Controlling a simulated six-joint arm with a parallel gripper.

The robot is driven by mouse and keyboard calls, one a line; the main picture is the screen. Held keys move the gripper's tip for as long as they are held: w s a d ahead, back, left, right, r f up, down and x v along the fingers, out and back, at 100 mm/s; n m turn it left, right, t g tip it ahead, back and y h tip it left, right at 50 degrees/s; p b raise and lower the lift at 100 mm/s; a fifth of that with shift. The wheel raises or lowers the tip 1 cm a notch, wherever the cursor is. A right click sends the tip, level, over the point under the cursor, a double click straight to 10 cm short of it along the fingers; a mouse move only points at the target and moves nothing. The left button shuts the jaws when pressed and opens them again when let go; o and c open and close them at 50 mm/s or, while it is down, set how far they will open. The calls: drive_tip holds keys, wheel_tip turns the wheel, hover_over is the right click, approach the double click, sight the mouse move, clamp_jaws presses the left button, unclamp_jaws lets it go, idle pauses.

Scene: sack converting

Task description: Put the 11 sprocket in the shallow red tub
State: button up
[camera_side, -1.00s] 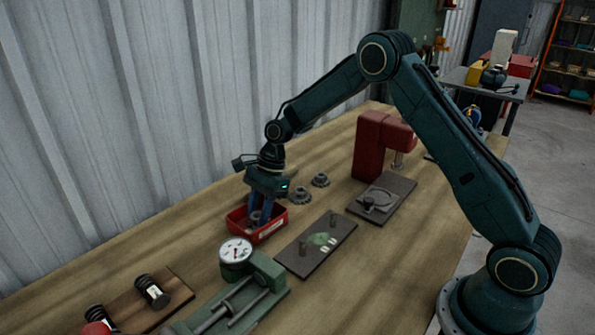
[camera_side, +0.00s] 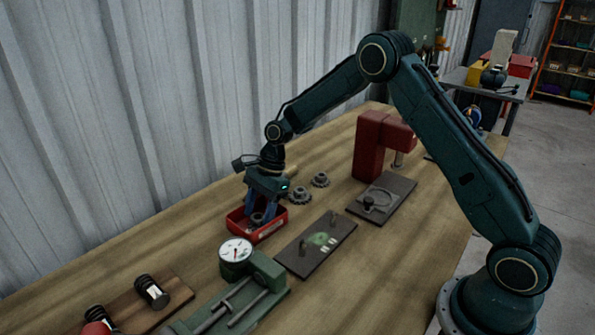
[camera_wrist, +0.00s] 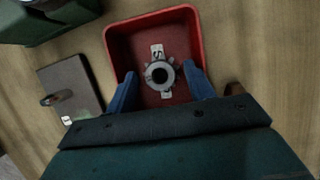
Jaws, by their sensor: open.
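The shallow red tub (camera_side: 271,230) stands on the bench and also shows in the wrist view (camera_wrist: 196,45). A grey sprocket (camera_wrist: 176,75) lies inside it on the tub floor, with pale label patches beside its hub; I cannot read the number surely. The sprocket also shows in the side view (camera_side: 257,218), partly hidden by my fingers. My gripper (camera_side: 262,212) is over the tub, with its blue fingers on either side of the sprocket. It is open, with gaps to the sprocket visible in the wrist view (camera_wrist: 165,88).
Two more sprockets (camera_side: 299,196) (camera_side: 320,180) lie behind the tub. A dark plate with pegs (camera_side: 316,246) is close on the tub's right. A green fixture with a dial gauge (camera_side: 236,250) is in front. A red press (camera_side: 370,145) stands further back.

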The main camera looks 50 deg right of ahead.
drive_tip(key=v, duration=1.2)
idle(0.5)
drive_tip(key=s+a+r+n+t+h, duration=0.25)
drive_tip(key=s+r+n, duration=0.75)
drive_tip(key=s+r, duration=0.5)
drive_tip(key=s+d+f+n+t+h, duration=0.1)
drive_tip(key=s+n, duration=0.3)
drive_tip(key=s, duration=0.5)
drive_tip(key=s+d+f+n+t+h, duration=0.1)
drive_tip(key=s+n, duration=0.3)
drive_tip(key=s, duration=0.5)
drive_tip(key=shift+s+d+f+n+t, duration=0.2)
drive_tip(key=shift+s+n+t, duration=0.15)
drive_tip(key=shift+s+n, duration=0.05)
